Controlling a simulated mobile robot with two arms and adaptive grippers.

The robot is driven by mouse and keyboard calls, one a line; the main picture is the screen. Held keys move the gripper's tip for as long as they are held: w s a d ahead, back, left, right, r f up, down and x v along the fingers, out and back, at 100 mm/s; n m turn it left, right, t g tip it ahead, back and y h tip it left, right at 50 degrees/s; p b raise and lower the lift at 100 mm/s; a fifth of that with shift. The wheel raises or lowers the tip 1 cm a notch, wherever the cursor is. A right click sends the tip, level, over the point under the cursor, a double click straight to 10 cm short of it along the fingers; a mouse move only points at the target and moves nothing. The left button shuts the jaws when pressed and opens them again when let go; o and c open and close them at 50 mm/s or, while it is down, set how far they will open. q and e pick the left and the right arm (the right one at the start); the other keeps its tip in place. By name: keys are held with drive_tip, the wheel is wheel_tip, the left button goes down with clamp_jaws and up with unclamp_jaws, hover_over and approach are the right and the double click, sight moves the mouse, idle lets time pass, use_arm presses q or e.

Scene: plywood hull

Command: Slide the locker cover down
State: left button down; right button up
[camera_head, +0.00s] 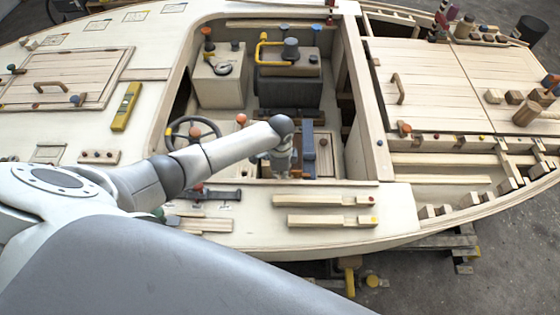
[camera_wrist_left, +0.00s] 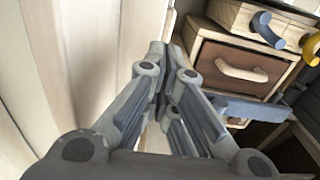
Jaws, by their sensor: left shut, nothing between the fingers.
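My left arm reaches over the near side deck into the open cockpit well. Its gripper (camera_head: 281,174) points down there, and its fingers are small and partly hidden by the wrist in the head view. In the left wrist view the gripper (camera_wrist_left: 163,52) is shut and empty, beside pale planking. A wooden panel (camera_wrist_left: 225,80) with a curved wooden handle (camera_wrist_left: 240,67) stands to the right of the fingers, apart from them. I cannot tell whether this panel is the locker cover. My right gripper is not in view.
A steering wheel (camera_head: 193,133) stands left of my forearm. A dark box with a yellow handle (camera_head: 288,85) and a pale box (camera_head: 219,82) fill the well's far side. A blue bar (camera_head: 309,150) is close right of the gripper. Loose wooden bars (camera_head: 320,201) lie on the near deck.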

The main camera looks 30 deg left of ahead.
use_arm(q)
wheel_tip(320, 180, up, 14)
drive_tip(key=p, duration=0.2)
drive_tip(key=shift+p, duration=0.4)
